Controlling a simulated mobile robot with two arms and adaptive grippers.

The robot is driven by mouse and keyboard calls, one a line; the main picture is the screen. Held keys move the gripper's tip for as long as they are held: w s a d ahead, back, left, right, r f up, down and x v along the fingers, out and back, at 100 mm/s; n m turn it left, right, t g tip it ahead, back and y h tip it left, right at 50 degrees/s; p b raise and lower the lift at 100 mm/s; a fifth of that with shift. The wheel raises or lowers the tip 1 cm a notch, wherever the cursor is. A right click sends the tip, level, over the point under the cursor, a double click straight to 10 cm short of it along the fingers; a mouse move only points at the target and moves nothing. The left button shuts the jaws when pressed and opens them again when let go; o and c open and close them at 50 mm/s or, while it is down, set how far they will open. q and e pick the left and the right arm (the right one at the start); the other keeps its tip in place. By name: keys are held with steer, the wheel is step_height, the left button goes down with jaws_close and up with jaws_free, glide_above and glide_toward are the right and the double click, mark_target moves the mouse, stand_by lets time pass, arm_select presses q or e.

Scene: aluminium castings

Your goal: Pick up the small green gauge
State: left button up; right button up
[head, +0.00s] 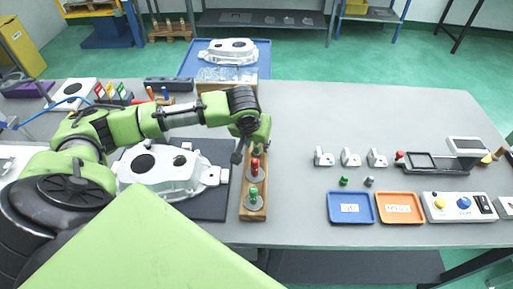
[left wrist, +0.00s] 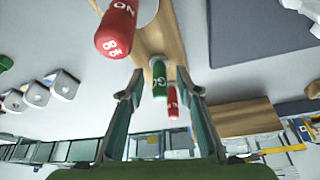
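A wooden stand (head: 246,214) in the middle of the table holds several upright gauges with red and green handles. The small green gauge, marked "GO" (left wrist: 159,78), shows between my left gripper's fingers in the left wrist view; in the head view the arm mostly hides it. My left gripper (head: 252,151) is open above the back part of the stand; its two fingers (left wrist: 160,94) are apart. I cannot tell whether they touch the gauge. A larger red gauge (head: 255,166) and a larger green gauge (head: 253,195) stand nearer the front. My right gripper is not in view.
A large casting (head: 160,176) lies on a dark mat left of the stand. Right of it are small brackets (head: 350,158), a blue tray (head: 350,208), an orange tray (head: 400,208) and a button box (head: 458,206). The table just right of the stand is clear.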

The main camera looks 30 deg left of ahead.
arm_select(q)
jaws_close()
steer(key=shift+r, duration=0.15)
